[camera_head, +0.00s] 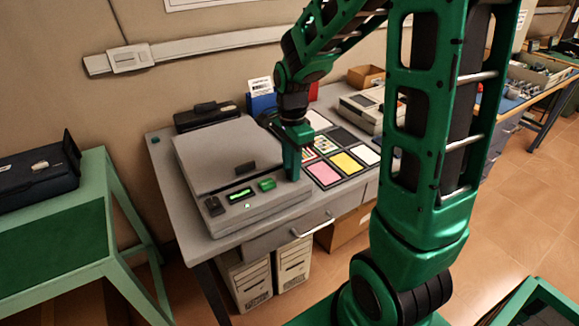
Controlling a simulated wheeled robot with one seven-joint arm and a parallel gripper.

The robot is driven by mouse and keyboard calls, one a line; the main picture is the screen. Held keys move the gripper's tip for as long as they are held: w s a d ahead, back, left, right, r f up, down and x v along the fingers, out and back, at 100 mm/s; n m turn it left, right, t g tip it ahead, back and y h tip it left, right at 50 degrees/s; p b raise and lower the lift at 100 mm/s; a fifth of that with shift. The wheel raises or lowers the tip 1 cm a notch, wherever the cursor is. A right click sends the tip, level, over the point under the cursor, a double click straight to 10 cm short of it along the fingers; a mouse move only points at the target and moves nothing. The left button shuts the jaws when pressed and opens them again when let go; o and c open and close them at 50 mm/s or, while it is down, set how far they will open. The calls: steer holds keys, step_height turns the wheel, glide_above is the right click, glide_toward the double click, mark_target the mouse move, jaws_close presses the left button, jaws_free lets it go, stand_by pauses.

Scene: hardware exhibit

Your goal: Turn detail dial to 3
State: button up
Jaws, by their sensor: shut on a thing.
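A grey flatbed machine (205,163) with a closed lid stands on the desk. Its front panel carries a black control (214,206) at the left, a lit green display (240,194) and a green button (267,184). My gripper (292,176) points down at the right end of this panel, to the right of the green button. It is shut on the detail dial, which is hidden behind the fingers. The dial's marks and its setting cannot be read from here.
Coloured cards (323,173) lie on the desk to the right of my gripper. A second grey device (362,112) stands behind them. A blue holder (262,103) and a black device (206,115) stand behind the machine. A green stand (45,217) is at the left.

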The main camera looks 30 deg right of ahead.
steer(key=shift+w+a+r+m, duration=0.15)
steer(key=shift+w+m, duration=0.1)
steer(key=shift+m, duration=0.25)
steer(key=o, duration=1.1)
steer(key=shift+c, duration=0.2)
steer(key=shift+s, duration=0.1)
step_height(320, 180, up, 11)
steer(key=shift+f, duration=0.2)
steer(key=s+d+f+n, duration=0.1)
steer(key=s+d+n, duration=0.2)
steer(key=s+n, duration=0.3)
steer(key=s+d+f+n, duration=0.2)
steer(key=s+n, duration=0.4)
steer(key=s, duration=1.1)
steer(key=shift+s+d+f+n, duration=0.2)
steer(key=shift+d+n, duration=0.2)
steer(key=shift+d, duration=0.5)
